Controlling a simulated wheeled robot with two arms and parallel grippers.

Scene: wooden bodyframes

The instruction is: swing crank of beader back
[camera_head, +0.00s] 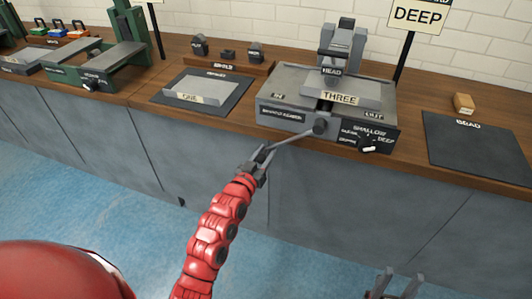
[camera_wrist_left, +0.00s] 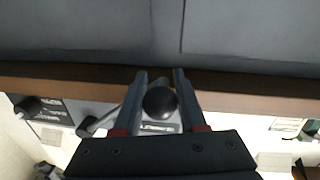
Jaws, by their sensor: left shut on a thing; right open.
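The beader (camera_head: 285,113) is a grey machine on the wooden bench, with a plate marked THREE (camera_head: 357,92) on top and a block marked HEAD (camera_head: 333,71) above it. Its crank (camera_head: 290,138) is a thin grey arm that runs from a round hub on the machine's front down and left, out past the bench edge. My left gripper (camera_head: 260,160) is shut on the crank's outer end. In the left wrist view the black crank knob (camera_wrist_left: 160,102) sits between its fingers (camera_wrist_left: 160,80). My right gripper (camera_head: 397,284) is open and empty at the bottom, away from the bench.
A shallow/deep selector (camera_head: 368,144) is on the beader's right front. A plate marked ONE (camera_head: 200,90) and a green machine (camera_head: 100,62) are left. The floor before the cabinets is clear.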

